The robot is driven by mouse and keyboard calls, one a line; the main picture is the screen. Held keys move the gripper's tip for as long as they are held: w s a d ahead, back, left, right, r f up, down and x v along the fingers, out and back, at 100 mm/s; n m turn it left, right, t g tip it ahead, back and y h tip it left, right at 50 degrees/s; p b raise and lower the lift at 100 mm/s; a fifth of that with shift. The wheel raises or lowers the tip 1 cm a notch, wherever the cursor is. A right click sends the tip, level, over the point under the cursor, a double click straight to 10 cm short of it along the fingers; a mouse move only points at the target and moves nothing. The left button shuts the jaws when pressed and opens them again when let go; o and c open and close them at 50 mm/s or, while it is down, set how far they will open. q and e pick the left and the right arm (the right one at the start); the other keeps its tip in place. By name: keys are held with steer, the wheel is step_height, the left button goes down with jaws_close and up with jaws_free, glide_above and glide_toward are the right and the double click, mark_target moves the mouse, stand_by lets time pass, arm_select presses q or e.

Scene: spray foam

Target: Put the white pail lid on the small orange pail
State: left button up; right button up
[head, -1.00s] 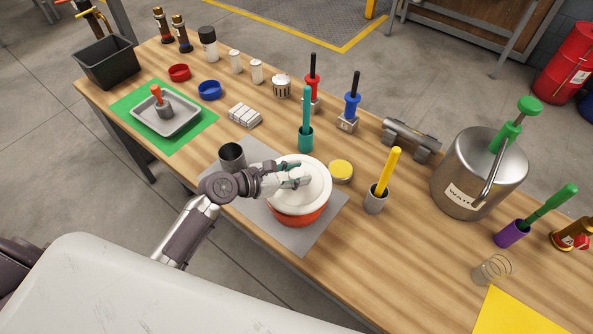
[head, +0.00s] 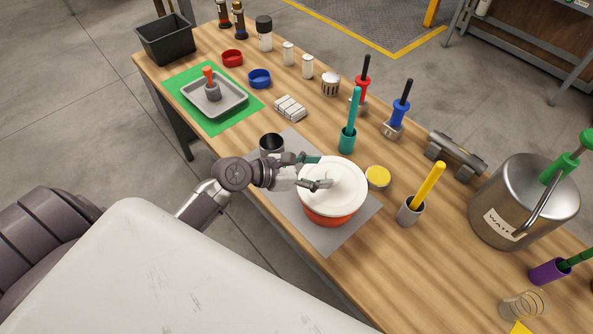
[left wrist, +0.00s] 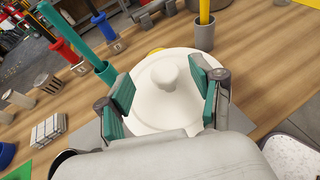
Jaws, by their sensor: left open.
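The white pail lid (head: 333,184) lies on top of the small orange pail (head: 329,216), which stands on a grey mat (head: 342,237). In the left wrist view the lid (left wrist: 150,105) shows its raised knob (left wrist: 168,72) ahead of the fingers. My left gripper (head: 318,172) is open over the near left part of the lid, with its two teal-padded fingers (left wrist: 160,92) apart on either side of the knob. The fingers do not close on the knob. Whether they touch the lid is hard to tell. My right gripper is not in view.
A dark metal cup (head: 271,146) stands at the pail's left. A yellow-topped tin (head: 377,178), a teal-handled tool (head: 349,125) and a yellow-handled tool in a grey holder (head: 411,211) stand nearby. A large water can (head: 512,210) is at the right.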

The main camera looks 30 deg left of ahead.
arm_select(q)
steer(key=v, duration=0.7)
steer(key=shift+b, duration=0.4)
